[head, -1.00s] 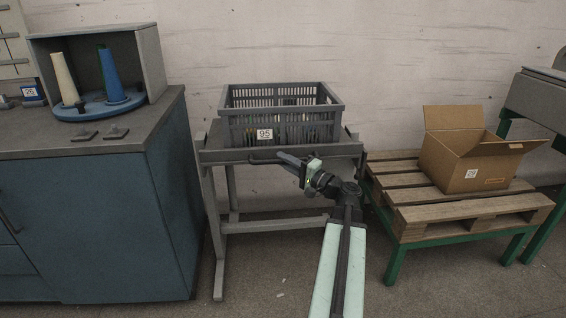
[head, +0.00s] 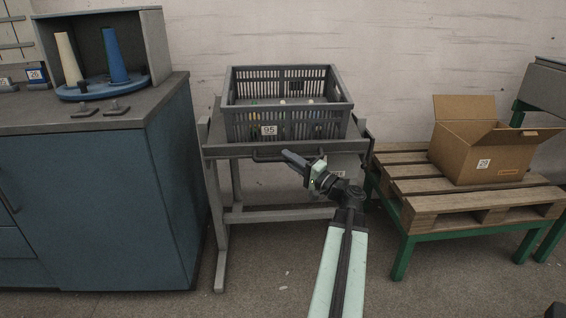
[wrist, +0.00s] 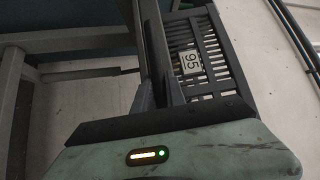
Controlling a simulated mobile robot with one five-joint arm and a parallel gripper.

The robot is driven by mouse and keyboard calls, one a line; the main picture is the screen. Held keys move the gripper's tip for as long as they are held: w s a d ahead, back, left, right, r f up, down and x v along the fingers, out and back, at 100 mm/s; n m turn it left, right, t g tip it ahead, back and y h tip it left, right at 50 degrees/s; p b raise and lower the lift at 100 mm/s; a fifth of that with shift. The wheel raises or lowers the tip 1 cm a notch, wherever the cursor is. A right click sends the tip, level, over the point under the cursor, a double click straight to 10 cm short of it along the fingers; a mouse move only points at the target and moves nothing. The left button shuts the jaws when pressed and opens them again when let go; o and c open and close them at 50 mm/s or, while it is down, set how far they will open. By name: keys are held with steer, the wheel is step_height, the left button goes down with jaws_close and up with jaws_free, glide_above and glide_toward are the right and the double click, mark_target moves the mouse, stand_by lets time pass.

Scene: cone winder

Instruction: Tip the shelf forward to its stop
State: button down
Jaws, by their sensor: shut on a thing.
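The grey shelf (head: 218,151) stands on a grey frame and carries a slatted grey crate (head: 243,125) labelled 95. It leans forward toward me, so the crate's inside shows, with small coloured things in it. A dark bar handle (head: 262,158) runs along the shelf's front edge. My gripper (head: 288,155) is at the right part of this handle, shut on it. In the wrist view the fingers (wrist: 158,92) reach up to the shelf's front edge, beside the crate (wrist: 205,45).
A blue cabinet (head: 90,190) with cones on a turntable (head: 100,88) stands close at the left. At the right, a pallet (head: 415,190) on a green stand holds an open carton (head: 465,155). The floor in front of the shelf is clear.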

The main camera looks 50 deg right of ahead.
steer(key=f+b, duration=0.2)
steer(key=f, duration=0.1)
steer(key=f+b, duration=0.1)
steer(key=f, duration=0.1)
steer(key=shift+w, duration=0.3)
steer(key=c, duration=1.4)
jaws_free()
steer(key=shift+f, duration=0.15)
steer(key=shift+o, duration=0.2)
steer(key=b+v, duration=0.2)
steer(key=v, duration=0.5)
steer(key=shift+s, duration=0.4)
